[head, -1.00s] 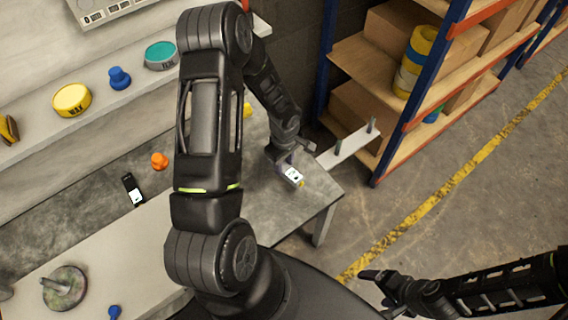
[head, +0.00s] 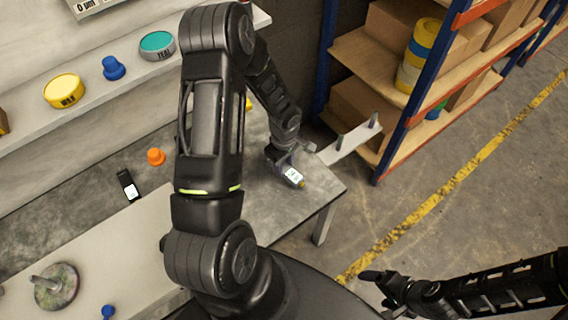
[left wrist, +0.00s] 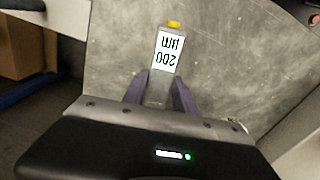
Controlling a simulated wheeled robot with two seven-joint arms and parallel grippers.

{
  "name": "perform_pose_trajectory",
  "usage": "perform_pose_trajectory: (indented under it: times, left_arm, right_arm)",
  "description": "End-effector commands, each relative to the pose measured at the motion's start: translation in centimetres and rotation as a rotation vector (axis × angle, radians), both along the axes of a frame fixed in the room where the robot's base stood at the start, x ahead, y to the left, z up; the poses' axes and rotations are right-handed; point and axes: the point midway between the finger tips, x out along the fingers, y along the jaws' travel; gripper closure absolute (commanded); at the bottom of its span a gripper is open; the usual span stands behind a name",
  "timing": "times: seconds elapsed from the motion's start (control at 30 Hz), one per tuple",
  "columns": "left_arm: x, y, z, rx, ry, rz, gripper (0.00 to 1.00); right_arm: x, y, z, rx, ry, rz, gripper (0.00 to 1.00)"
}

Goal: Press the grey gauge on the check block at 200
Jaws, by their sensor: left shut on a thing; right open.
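My left gripper (left wrist: 160,92) is shut on the grey gauge (left wrist: 155,95); the gauge also shows in the head view (head: 293,175) over the right end of the grey table. Its white face reads "200 µm", upside down in the left wrist view. A small yellow piece (left wrist: 174,24) is at its far end. I cannot tell whether this is the gauge's tip or something under it, nor whether the gauge touches the table. I cannot make out a check block. My right gripper (head: 382,284) is open and empty at the lower right, over the floor.
A black gauge-like device (head: 128,185) and an orange knob (head: 156,157) lie on the table, left of my left arm. Yellow (head: 64,91) and teal (head: 157,45) tins stand on the ledge. A shelf rack (head: 410,100) stands behind the table's right end.

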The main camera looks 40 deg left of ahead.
Motion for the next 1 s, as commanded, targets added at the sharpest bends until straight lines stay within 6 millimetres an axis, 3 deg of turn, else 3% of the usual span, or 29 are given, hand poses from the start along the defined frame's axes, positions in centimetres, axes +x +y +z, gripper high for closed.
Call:
perform_pose_trajectory:
  times: [0.63, 0.67, 1.0]
  left_arm:
    - [0.0, 0.0, -1.3, 0.000, 0.000, 0.000, 1.00]
    - [0.0, 0.0, -1.2, 0.000, -0.001, 0.000, 0.65]
    - [0.0, 0.0, -1.2, 0.000, 0.000, 0.000, 0.41]
  right_arm:
    - [0.0, 0.0, -1.4, 0.000, 0.000, 0.000, 0.18]
    - [0.0, 0.0, -1.4, 0.000, 0.000, 0.000, 0.18]
    - [0.0, 0.0, -1.3, 0.000, 0.000, 0.000, 0.18]
